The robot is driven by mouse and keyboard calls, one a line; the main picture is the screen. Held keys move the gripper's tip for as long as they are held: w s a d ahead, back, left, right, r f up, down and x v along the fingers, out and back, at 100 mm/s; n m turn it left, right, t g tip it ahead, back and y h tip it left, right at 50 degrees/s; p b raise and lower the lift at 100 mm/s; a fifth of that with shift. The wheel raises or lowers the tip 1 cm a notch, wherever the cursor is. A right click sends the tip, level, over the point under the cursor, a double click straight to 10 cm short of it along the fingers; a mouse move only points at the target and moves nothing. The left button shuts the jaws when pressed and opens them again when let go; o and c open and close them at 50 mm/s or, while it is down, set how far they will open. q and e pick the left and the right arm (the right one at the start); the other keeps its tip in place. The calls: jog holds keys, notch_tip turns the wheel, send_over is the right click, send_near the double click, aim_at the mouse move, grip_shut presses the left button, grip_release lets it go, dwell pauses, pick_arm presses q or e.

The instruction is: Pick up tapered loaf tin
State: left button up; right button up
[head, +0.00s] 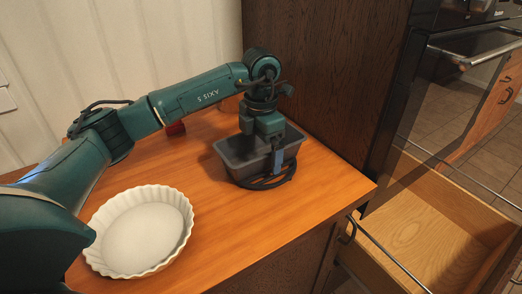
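The tapered loaf tin (244,169) is a dark grey rectangular tin at the back right of the wooden counter, near the dark cabinet side. My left gripper (276,162) points down over the tin from above, at the side of it nearer the camera. A bluish finger shows against the tin's near wall. The gripper body and wrist hide part of the tin's inside and rim. I cannot tell whether the fingers are closed on the wall. My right gripper is not in view.
A white fluted dish (142,232) stands at the front left of the counter (240,235). A small red object (175,129) is behind my arm. The tall dark cabinet side (318,75) bounds the back right. An open wooden drawer (425,225) is at the lower right.

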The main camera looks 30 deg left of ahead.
pick_arm(q)
jog(key=c, duration=0.8)
jog(key=shift+o, duration=0.2)
jog(key=shift+r, duration=0.1)
